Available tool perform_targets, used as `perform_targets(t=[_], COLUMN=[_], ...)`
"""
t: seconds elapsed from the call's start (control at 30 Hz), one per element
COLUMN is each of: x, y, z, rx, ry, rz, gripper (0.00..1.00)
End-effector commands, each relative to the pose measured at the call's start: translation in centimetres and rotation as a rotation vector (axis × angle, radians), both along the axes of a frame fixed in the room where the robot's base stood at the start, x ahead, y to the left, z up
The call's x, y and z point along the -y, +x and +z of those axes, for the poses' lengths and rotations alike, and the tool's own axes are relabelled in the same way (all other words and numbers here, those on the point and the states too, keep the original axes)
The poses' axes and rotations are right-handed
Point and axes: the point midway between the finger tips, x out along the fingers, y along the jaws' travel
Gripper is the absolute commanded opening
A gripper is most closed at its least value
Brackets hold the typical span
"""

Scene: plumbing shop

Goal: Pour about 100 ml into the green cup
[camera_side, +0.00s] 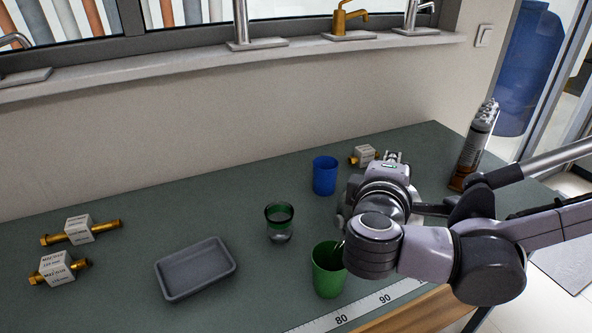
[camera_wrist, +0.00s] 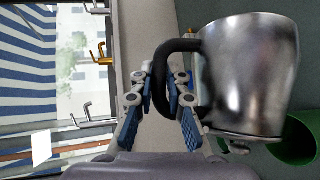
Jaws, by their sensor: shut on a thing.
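The green cup (camera_side: 328,272) stands upright near the table's front edge in the side view. It also shows at the right edge of the wrist view (camera_wrist: 296,142). My gripper (camera_wrist: 168,98) is shut on the black handle of a shiny metal jug (camera_wrist: 250,75). The wrist picture is rolled, with the wall at left, so the jug looks tipped well over. In the side view my gripper and wrist hide most or all of the jug, just right of the cup. I cannot see any liquid level.
A clear glass with a green rim (camera_side: 279,224) and a blue cup (camera_side: 325,176) stand behind the green cup. A grey tray (camera_side: 196,269) lies to the left. Brass fittings with white labels (camera_side: 80,230) lie far left.

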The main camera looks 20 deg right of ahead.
Motion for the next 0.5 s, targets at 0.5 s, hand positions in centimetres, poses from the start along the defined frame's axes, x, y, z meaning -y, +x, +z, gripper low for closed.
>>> perform_targets(t=[0.5], x=[-1.0], y=[0.08], z=[0.37], rx=[-0.001], ry=[-0.044], rz=[0.002], gripper=[0.0])
